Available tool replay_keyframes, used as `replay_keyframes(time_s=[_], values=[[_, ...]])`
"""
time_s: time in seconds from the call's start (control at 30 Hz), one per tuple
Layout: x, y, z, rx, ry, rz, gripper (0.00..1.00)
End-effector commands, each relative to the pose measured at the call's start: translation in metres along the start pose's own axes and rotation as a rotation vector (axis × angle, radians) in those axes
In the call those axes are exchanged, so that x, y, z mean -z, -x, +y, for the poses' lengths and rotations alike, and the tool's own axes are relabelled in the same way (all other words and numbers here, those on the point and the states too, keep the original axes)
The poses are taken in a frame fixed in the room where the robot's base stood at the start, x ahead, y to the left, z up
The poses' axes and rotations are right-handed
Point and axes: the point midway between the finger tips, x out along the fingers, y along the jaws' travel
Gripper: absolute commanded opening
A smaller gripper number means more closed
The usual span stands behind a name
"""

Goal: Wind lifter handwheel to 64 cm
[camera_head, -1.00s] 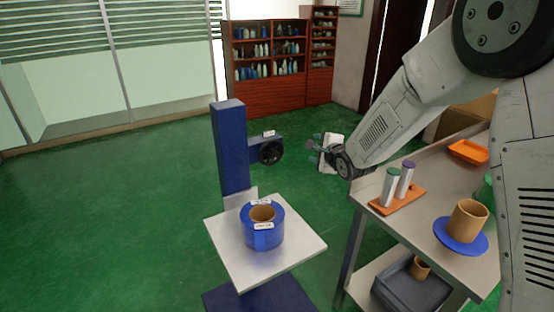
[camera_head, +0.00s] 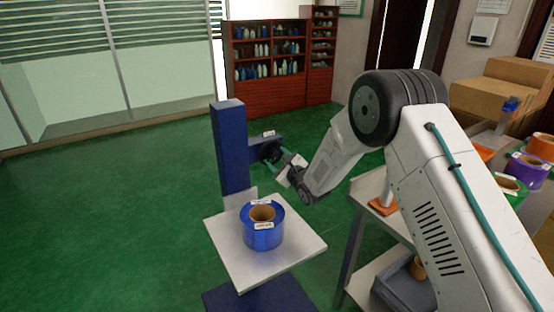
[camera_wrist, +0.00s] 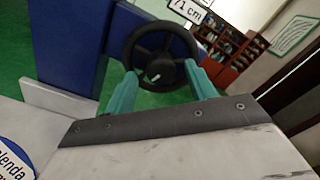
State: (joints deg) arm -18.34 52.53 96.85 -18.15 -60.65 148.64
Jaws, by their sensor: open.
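The black handwheel (camera_head: 269,150) sits on a blue bracket off the blue lifter column (camera_head: 230,145). In the wrist view the handwheel (camera_wrist: 160,40) faces me, with spokes and a small pale piece near its hub. A label (camera_wrist: 187,10) above it reads 71 cm. My gripper (camera_head: 284,163) is at the handwheel. In the wrist view my gripper (camera_wrist: 160,76) is open, its teal fingers at the wheel's lower left and lower right. I cannot tell whether they touch the rim. The lifter's metal platform (camera_head: 232,255) carries a blue roll (camera_head: 262,236) with a brown core.
A metal table (camera_head: 362,225) stands at the right, partly hidden by my arm, with an orange tray (camera_head: 380,207) on it. Purple and green rolls and cardboard boxes (camera_head: 500,92) are farther right. A red shelf (camera_head: 270,65) stands behind. Green floor is clear at left.

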Motion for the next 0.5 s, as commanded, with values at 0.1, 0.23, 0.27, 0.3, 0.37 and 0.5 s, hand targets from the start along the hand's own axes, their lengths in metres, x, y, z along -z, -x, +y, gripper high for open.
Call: replay_keyframes(time_s=[0.1,0.23,0.27,0.3,0.37,0.5], values=[[-0.0004,-0.0064,-0.0006,0.001,0.0,-0.001,0.55],[-0.0002,-0.0074,-0.0009,0.001,0.0,0.0,0.55],[-0.0001,-0.0073,-0.0008,0.001,0.0,0.0,0.55],[-0.0001,-0.0072,-0.0009,0.001,0.0,0.0,0.55],[-0.0001,-0.0072,-0.0008,0.001,0.0,0.0,0.53],[-0.0001,-0.0071,-0.0007,0.001,0.0,0.0,0.14]])
